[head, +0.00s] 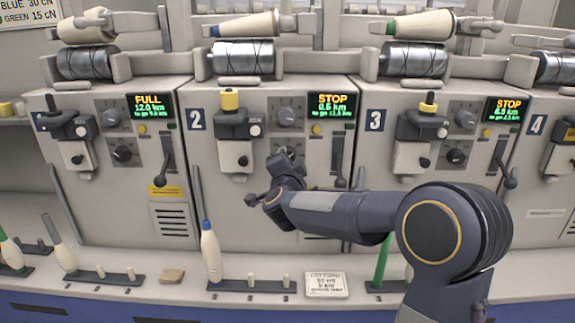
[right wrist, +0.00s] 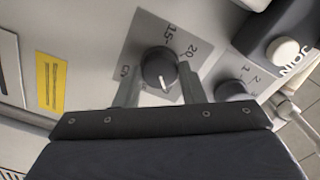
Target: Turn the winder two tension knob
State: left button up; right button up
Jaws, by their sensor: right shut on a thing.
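Winder two (head: 215,190) stands in the middle of the head view, marked by a blue "2" plate (head: 196,121). My right gripper (head: 288,156) reaches its front from the right and largely covers the tension knob there. In the right wrist view the black tension knob (right wrist: 158,66) sits on a grey dial plate marked 15, 20 and cN. Its white pointer line faces down toward the gripper. The fingers of the right gripper (right wrist: 159,76) stand on either side of the knob, shut on it. My left gripper is in neither view.
Above is another dial knob (head: 287,115), which also shows in the wrist view (right wrist: 235,90). A display reading STOP (head: 332,105) and a black lever (head: 338,160) are just right. A bobbin (head: 211,252) stands on the shelf below, beside a small card (head: 326,285).

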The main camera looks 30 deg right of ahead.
jog(key=shift+f, duration=0.1)
dwell(0.5)
jog(key=o, duration=1)
jog(key=p+v, duration=0.2)
jog(key=v, duration=0.6)
jog(key=shift+d, duration=0.1)
